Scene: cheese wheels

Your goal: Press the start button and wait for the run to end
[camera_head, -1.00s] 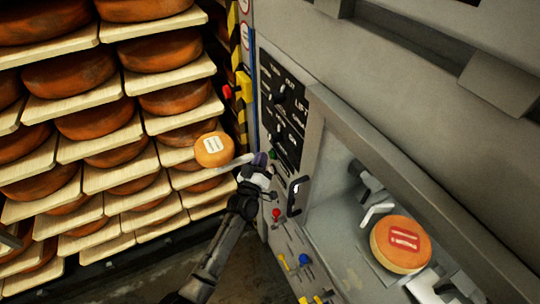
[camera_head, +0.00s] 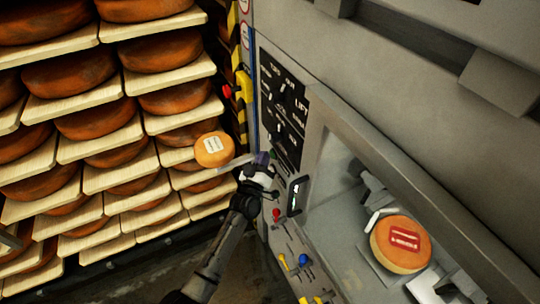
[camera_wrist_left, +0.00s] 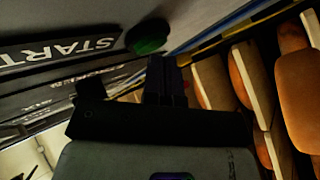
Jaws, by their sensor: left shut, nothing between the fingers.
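The green start button (camera_wrist_left: 148,36) shows in the left wrist view, beside the START lettering (camera_wrist_left: 62,48) on a dark plate. My left gripper (camera_head: 262,157) is at the machine's control panel (camera_head: 284,110) in the head view, and its fingers are shut and empty. In the wrist view the dark fingertips (camera_wrist_left: 165,72) are just below the green button; I cannot tell whether they touch it. In the head view the gripper mostly hides the button. My right gripper is not in view.
An orange cheese wheel with a red label (camera_head: 403,244) lies in the machine's open chamber at right. A red button (camera_head: 276,214) and levers are below. Shelves of cheese fill the left.

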